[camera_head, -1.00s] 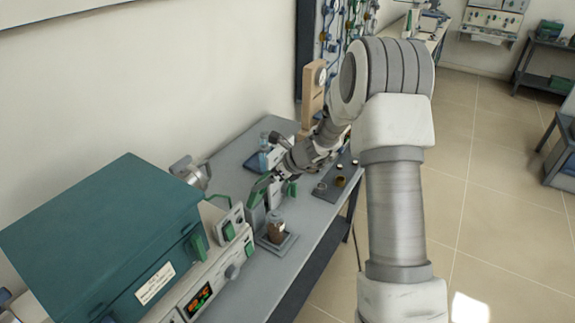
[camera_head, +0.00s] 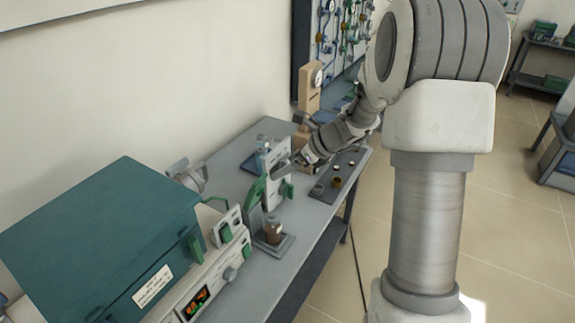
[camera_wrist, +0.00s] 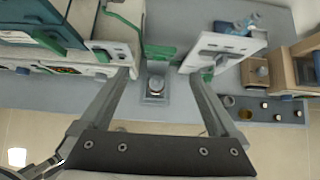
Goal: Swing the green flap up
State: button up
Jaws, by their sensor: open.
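The green flap (camera_head: 256,191) stands tilted on the bench between the teal furnace and a white-faced unit; which way it is hinged is hard to tell. In the wrist view a flat green piece, which looks like the flap (camera_wrist: 160,52), lies beyond and between the fingertips. My gripper (camera_wrist: 158,76) is open, with nothing between its fingers. In the head view my gripper (camera_head: 283,166) is up and to the right of the flap, near the top of the white-faced unit, apparently apart from the flap.
The teal furnace (camera_head: 110,240) with a green handle (camera_head: 196,250) fills the lower left. A brown jar (camera_head: 273,232) stands on a small plate in front of the flap. The white-faced unit (camera_head: 278,178) and a wooden stand (camera_head: 309,95) are close to my arm.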

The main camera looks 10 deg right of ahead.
aim_at(260, 178)
jog(key=shift+t+y, duration=0.3)
jog(key=shift+y, duration=0.5)
jog(key=s+f+b, duration=0.1)
jog(key=s+d+f+b, duration=0.1)
jog(key=f, duration=0.1)
jog(key=f+b, duration=0.2)
jog(key=shift+s+d, duration=0.4)
jog(key=c, duration=0.7)
jog(key=d+b, duration=0.1)
jog(key=s+f+t+y+b, duration=0.1)
jog(key=s+d+f+t+b, duration=0.1)
jog(key=shift+s+d+f+b, duration=0.1)
jog(key=shift+d+b, duration=0.25)
jog(key=shift+b, duration=0.05)
jog(key=c, duration=0.7)
jog(key=shift+d+t+y, duration=0.25)
jog(key=shift+t+y, duration=0.05)
grip_shut()
jog(key=x, duration=0.4)
jog(key=r+x, duration=0.1)
jog(key=x, duration=0.2)
jog(key=a+r+x, duration=0.1)
jog(key=x, duration=0.3)
jog(key=shift+w+a+p, duration=0.15)
jog(key=shift+w+p, duration=0.15)
jog(key=shift+w, duration=0.25)
jog(key=shift+w+a+r, duration=0.1)
jog(key=shift+w+a, duration=0.15)
jog(key=shift+w, duration=0.1)
